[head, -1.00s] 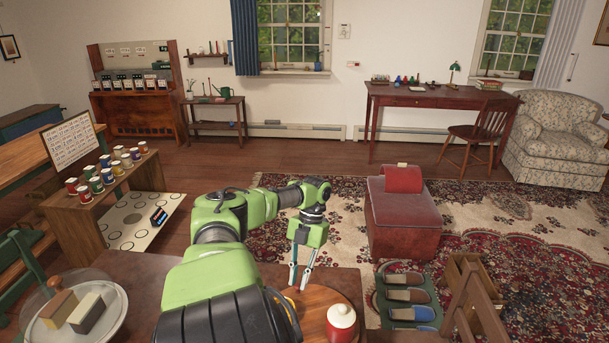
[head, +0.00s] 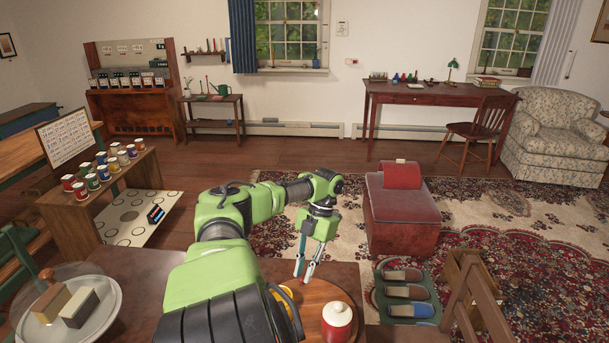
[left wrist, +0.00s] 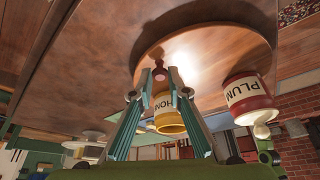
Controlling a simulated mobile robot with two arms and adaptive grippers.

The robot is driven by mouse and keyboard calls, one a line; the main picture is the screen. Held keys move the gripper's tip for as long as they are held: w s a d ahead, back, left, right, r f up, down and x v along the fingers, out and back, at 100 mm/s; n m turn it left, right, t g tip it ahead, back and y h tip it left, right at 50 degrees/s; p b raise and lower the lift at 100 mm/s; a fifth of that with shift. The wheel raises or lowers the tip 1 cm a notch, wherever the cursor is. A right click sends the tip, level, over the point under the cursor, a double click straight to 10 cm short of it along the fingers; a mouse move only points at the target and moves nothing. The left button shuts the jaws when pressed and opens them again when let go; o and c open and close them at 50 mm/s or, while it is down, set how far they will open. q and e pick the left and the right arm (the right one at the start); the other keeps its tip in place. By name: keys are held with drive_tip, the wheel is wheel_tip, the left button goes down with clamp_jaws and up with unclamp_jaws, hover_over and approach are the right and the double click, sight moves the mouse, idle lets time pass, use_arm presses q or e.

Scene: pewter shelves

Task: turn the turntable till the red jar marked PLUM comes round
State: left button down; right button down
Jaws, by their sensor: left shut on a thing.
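The round wooden turntable (head: 318,292) lies on the table in front of me, partly behind my left arm. The red jar (head: 337,325) with a cream lid stands on its right part; in the left wrist view its label reads PLUM (left wrist: 247,97). A yellow jar (left wrist: 169,118), its label partly covered and showing HON, is behind the fingers in that view. My left gripper (head: 304,279) reaches down at the far part of the turntable. Its fingertips (left wrist: 154,84) are closed around a small red knob (left wrist: 159,73). My right gripper is not in view.
A glass-domed plate (head: 88,328) with blocks stands on the table at the left. A low shelf (head: 72,222) with several jars is beyond it. A red-topped chest (head: 403,215) and a slipper rack (head: 440,305) stand ahead on the right.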

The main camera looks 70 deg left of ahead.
use_arm(q)
drive_tip(key=c, duration=1.9)
unclamp_jaws()
wheel_tip(320, 180, up, 10)
